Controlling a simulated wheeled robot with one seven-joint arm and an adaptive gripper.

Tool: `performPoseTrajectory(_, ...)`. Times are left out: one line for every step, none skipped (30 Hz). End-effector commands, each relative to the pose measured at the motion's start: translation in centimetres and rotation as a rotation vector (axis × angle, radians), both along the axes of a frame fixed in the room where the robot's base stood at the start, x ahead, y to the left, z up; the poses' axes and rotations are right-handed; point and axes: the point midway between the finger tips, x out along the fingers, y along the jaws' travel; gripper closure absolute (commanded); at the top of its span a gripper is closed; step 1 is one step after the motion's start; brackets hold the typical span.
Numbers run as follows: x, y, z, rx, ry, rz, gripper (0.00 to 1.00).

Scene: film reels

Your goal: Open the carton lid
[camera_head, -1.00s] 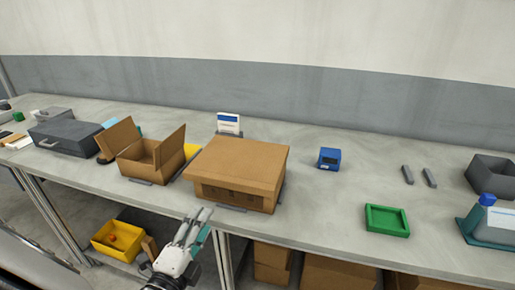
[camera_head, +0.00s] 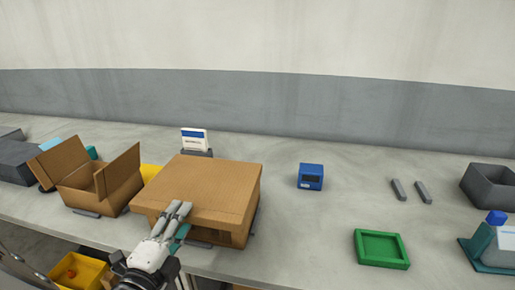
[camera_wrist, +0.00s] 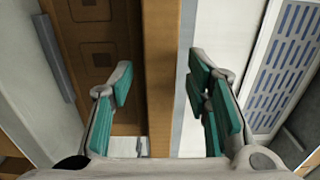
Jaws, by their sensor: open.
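The closed brown carton (camera_head: 225,238) stands on the bench left of the picture's middle in the head view. Its flat lid (camera_head: 205,182) lies over the top, with a lip at the front. My gripper (camera_head: 179,209) is at the lid's front edge, fingers pointing toward the carton. In the wrist view my gripper (camera_wrist: 161,76) is open, with teal pads. The lid's brown edge strip (camera_wrist: 161,40) runs between the fingers, with gaps visible on both sides. The carton's front panel (camera_wrist: 100,60) with printed squares shows left of it. Contact cannot be told.
An open carton (camera_head: 112,185) with raised flaps stands close on the left. A white-and-blue box (camera_head: 194,139) is behind the carton. A blue device (camera_head: 311,177) and a green tray (camera_head: 381,249) are to the right, with free bench between. A yellow bin (camera_head: 80,273) sits below.

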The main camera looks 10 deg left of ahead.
Motion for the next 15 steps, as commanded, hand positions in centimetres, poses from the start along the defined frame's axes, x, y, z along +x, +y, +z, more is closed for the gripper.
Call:
performPoseTrajectory(-0.01, 0.03, 0.02, 0.000, 0.000, 0.001, 0.56)
performPoseTrajectory(-0.01, 0.03, 0.03, 0.000, 0.000, 0.001, 0.56)
performPoseTrajectory(-0.02, 0.03, 0.04, 0.000, 0.000, 0.001, 0.56)
performPoseTrajectory(-0.02, 0.03, 0.04, 0.000, 0.000, 0.001, 0.56)
performPoseTrajectory(-0.02, 0.02, 0.04, 0.000, 0.000, 0.001, 0.56)
performPoseTrajectory(-0.02, 0.02, 0.04, 0.001, 0.000, 0.000, 0.56)
performPoseTrajectory(-0.02, 0.02, 0.04, 0.001, 0.000, 0.000, 0.61)
performPoseTrajectory(-0.02, 0.02, 0.04, 0.001, 0.000, 0.000, 0.67)
performPoseTrajectory(-0.02, 0.02, 0.03, 0.001, 0.000, 0.000, 0.76)
performPoseTrajectory(-0.02, 0.02, 0.03, 0.001, 0.000, 0.000, 0.83)
performPoseTrajectory(-0.02, 0.02, 0.03, 0.001, 0.000, 0.000, 0.90)
performPoseTrajectory(-0.02, 0.02, 0.03, 0.001, 0.000, 0.000, 0.99)
performPoseTrajectory(-0.02, 0.01, 0.02, 0.001, 0.000, 0.000, 1.00)
performPoseTrajectory(-0.02, 0.01, 0.02, 0.001, 0.000, 0.000, 1.00)
performPoseTrajectory(-0.02, 0.01, 0.02, 0.001, 0.000, 0.000, 1.00)
